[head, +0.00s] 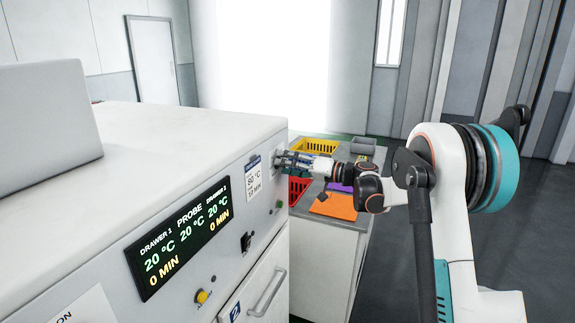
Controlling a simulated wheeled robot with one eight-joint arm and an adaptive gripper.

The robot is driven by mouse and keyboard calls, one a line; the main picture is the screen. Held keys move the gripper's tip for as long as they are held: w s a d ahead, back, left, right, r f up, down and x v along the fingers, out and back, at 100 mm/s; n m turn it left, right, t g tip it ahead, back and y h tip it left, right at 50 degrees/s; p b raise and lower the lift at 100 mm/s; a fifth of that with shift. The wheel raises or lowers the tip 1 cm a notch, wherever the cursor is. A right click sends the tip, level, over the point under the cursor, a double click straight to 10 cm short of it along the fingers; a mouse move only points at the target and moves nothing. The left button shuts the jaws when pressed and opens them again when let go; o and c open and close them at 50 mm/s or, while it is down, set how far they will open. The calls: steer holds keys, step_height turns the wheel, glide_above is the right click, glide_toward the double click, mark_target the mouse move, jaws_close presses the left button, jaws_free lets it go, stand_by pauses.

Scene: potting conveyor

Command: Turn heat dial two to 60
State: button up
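The heating cabinet's front panel (170,215) faces right in the head view. My gripper (286,160) is at the panel's upper right end, beside a small label card. Its fingers are small and partly overlap the panel, so I cannot tell whether they are open or touching anything. Heat dial two cannot be made out; the gripper may hide it. The black display (182,235) reads 20 °C in each of its three columns and 0 MIN in the two outer ones. The label card (253,177) shows a temperature and a time in small print.
A black switch (246,243), a green button (279,206) and a yellow button (202,297) sit on the panel. A drawer handle (268,293) sticks out below. A grey side table (335,262) holds a yellow crate (316,145), a red crate (297,190) and an orange item (335,206).

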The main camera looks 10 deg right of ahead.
steer(key=v, duration=1.2)
stand_by(0.3)
